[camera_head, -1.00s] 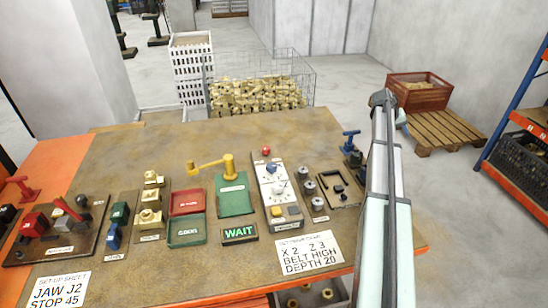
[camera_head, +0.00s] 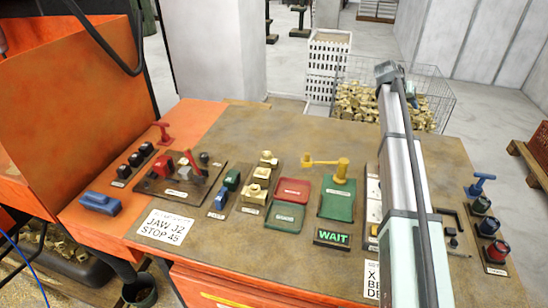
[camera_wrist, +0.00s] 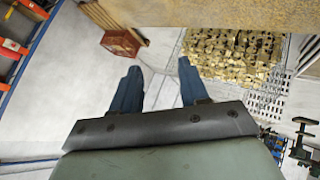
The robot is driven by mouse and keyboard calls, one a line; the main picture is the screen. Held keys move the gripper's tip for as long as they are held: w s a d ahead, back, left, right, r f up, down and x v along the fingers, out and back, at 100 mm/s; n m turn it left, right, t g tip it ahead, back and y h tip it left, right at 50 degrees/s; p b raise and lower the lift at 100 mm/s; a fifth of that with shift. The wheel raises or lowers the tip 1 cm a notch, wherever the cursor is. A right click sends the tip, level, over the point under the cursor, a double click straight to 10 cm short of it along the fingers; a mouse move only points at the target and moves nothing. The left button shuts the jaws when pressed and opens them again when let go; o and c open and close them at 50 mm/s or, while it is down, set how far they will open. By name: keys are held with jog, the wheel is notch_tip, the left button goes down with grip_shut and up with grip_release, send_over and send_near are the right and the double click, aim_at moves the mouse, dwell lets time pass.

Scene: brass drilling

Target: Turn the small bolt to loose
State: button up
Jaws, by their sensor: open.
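Brass bolt-like pieces stand in a row on a narrow board in the head view. The rear one (camera_head: 268,159) looks smallest, the middle one (camera_head: 262,173) is larger, and the front one (camera_head: 254,192) is larger still. Whether any is tight or loose is too small to tell. My gripper (camera_wrist: 158,86) shows in the wrist view with its two blue fingers apart and nothing between them. It points over the floor, away from the bolts. In the head view my arm rises at the right of the bench, well right of the bolts, and hides part of the dial panel.
Left of the bolts are blue and green blocks (camera_head: 227,188) and a board with a red lever (camera_head: 190,167). Right of them are red and green trays (camera_head: 294,189) and a yellow crank (camera_head: 340,170). The bench's rear left (camera_head: 230,125) is clear. A wire cage of brass parts (camera_head: 362,104) stands behind.

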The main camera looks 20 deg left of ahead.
jog(key=s+a+r+n+t+y, duration=0.1)
jog(key=s+a+r, duration=0.15)
jog(key=a, duration=1.15)
jog(key=s+a+r+t+y, duration=0.1)
jog(key=a+r, duration=0.3)
jog(key=a, duration=1.1)
jog(key=s+a+n+y, duration=0.1)
jog(key=s+a, duration=0.3)
jog(key=a, duration=0.5)
jog(key=s+a+n+y, duration=0.1)
jog(key=s+a, duration=0.3)
jog(key=a, duration=0.5)
jog(key=n+g+y, duration=0.3)
jog(key=n+g, duration=0.2)
jog(key=g, duration=0.3)
send_over(146, 185)
notch_tip(146, 185, down, 7)
jog(key=f, duration=1.3)
jog(key=shift+w+a+f, duration=0.1)
jog(key=shift+w+a, duration=0.05)
jog(key=shift+w, duration=0.1)
grip_shut()
